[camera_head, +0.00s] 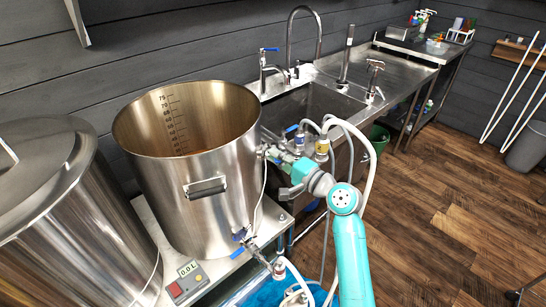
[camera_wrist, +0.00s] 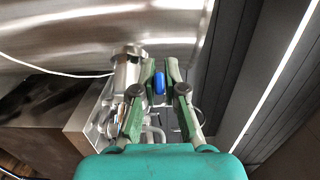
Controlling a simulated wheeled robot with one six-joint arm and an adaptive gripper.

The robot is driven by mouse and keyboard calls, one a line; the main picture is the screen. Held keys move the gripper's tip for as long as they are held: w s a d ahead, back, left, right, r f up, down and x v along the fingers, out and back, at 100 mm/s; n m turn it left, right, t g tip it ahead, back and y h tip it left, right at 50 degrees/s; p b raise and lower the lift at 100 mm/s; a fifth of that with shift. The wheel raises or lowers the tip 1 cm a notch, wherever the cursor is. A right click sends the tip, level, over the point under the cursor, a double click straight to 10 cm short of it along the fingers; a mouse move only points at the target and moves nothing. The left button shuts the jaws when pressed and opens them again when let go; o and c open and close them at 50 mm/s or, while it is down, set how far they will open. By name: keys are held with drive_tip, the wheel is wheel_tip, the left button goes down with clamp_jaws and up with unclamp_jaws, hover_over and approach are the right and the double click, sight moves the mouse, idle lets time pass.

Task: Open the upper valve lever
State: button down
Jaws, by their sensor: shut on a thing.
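The large open steel pot (camera_head: 190,150) stands left of my arm in the head view, with volume marks inside. The upper valve (camera_wrist: 127,72) shows as a metal fitting at the pot's wall in the wrist view. The blue upper valve lever (camera_wrist: 159,83) is between my green fingers. My gripper (camera_wrist: 160,75) is shut on this lever. In the head view my gripper (camera_head: 274,155) is at the pot's upper right side, where the hold is mostly hidden. A lower valve (camera_head: 262,259) with a blue lever (camera_head: 237,254) is near the pot's base.
White hoses (camera_head: 368,165) hang close to the right of my gripper. A sink (camera_head: 310,108) with taps is behind it. A second steel vessel (camera_head: 75,235) stands at the left, and a controller (camera_head: 187,282) reads 0.0 L. The wooden floor (camera_head: 440,210) at right is clear.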

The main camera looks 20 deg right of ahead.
drive_tip(key=shift+d+n+g+y, duration=0.35)
drive_tip(key=shift+n+g+y, duration=0.15)
drive_tip(key=shift+y, duration=0.25)
drive_tip(key=shift+d+n+g+y, duration=0.4)
drive_tip(key=shift+n+y, duration=0.2)
drive_tip(key=shift+y, duration=0.15)
drive_tip(key=c, duration=1.2)
unclamp_jaws()
drive_tip(key=shift+c, duration=0.2)
drive_tip(key=shift+s, duration=0.1)
drive_tip(key=v, duration=1.2)
